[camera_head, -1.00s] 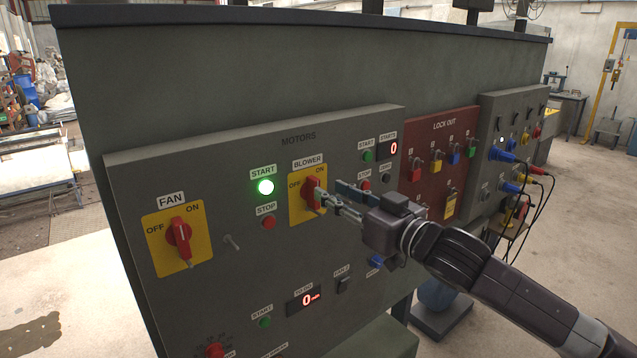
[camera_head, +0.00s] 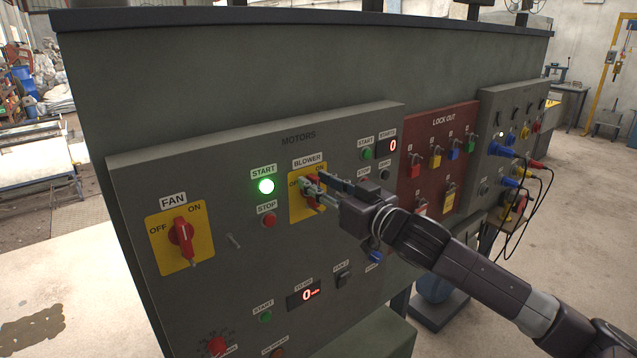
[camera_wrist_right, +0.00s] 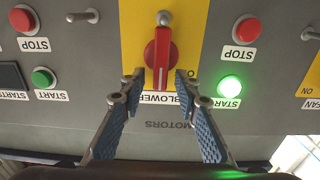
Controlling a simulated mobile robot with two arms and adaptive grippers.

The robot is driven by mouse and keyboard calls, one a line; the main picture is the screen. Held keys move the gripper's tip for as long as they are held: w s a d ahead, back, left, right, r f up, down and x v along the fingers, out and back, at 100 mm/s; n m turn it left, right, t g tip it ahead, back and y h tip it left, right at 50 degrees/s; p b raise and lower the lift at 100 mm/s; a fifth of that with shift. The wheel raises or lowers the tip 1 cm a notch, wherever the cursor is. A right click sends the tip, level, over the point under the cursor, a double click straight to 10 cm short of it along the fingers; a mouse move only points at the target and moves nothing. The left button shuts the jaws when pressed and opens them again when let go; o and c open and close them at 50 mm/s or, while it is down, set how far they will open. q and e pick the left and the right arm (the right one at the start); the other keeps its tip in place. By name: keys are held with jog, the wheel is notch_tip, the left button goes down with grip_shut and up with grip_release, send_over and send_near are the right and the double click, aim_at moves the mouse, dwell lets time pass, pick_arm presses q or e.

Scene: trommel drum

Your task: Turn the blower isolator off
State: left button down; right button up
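The blower isolator is a red rotary knob on a yellow plate (camera_head: 296,208) marked OFF and ON, under the BLOWER label. In the right wrist view, which is upside down, the knob (camera_wrist_right: 160,58) stands roughly upright across the plate. My right gripper (camera_head: 311,188) is at the knob in the head view and partly covers it and the ON mark. In the wrist view its blue-padded fingers (camera_wrist_right: 157,86) are spread on either side of the knob's end, with gaps visible and nothing held. Depth to the knob is hard to judge. My left gripper is out of view.
The fan isolator (camera_head: 182,240) is to the left on the same grey panel. A lit green START button (camera_head: 266,186) and a red STOP button (camera_head: 269,220) sit beside the blower plate. A red lock-out board (camera_head: 437,150) with padlocks is to the right.

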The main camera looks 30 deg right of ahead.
aim_at(298, 192)
grip_shut()
jog(key=shift+s+a+f+n, duration=0.1)
jog(key=shift+a+f+n, duration=0.35)
jog(key=shift+n, duration=2.55)
jog(key=shift+w+a+f+n, duration=0.1)
jog(key=shift+a+f+n, duration=0.35)
jog(key=shift+n, duration=2.55)
jog(key=shift+s+a+f+n, duration=0.1)
jog(key=shift+a+f+n, duration=0.35)
jog(key=shift+n, duration=2.55)
grip_release()
